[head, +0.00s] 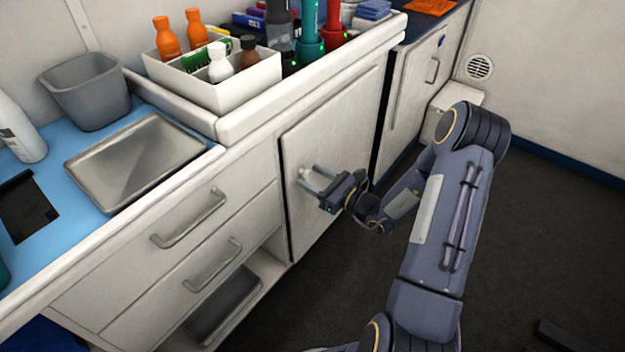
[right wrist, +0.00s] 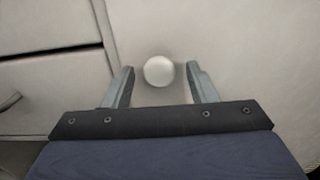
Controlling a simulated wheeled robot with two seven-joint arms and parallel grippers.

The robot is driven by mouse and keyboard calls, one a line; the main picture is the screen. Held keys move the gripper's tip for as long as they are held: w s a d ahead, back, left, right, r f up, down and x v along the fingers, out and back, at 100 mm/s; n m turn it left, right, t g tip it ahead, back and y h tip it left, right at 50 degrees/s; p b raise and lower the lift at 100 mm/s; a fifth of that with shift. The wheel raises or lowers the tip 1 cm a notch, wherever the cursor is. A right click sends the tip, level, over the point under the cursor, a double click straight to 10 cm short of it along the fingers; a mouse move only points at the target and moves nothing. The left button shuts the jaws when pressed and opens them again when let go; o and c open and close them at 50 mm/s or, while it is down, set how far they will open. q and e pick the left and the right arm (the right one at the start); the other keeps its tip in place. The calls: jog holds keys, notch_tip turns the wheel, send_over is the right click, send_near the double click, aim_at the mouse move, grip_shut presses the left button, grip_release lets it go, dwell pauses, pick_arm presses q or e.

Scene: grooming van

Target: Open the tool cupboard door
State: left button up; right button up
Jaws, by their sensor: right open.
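The tool cupboard door (head: 335,135) is a pale panel under the counter, right of the drawers, and it looks shut. Its round white knob (right wrist: 159,71) shows in the right wrist view, between and just beyond the fingertips; in the head view the knob (head: 304,172) is partly hidden by the fingers. My right gripper (head: 310,175) is open, with its fingers pointing at the door, one on each side of the knob. It also shows in the right wrist view (right wrist: 162,78), with clear gaps beside the knob. My left gripper is not in view.
Drawers with bar handles (head: 190,218) stand left of the door, above an open shelf (head: 225,305). A white bin of bottles (head: 215,90) and a metal tray (head: 135,160) sit on the counter. Another cabinet (head: 425,75) is farther right.

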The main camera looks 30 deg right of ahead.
jog(key=shift+w+a, duration=0.15)
jog(key=shift+w, duration=0.1)
grip_shut()
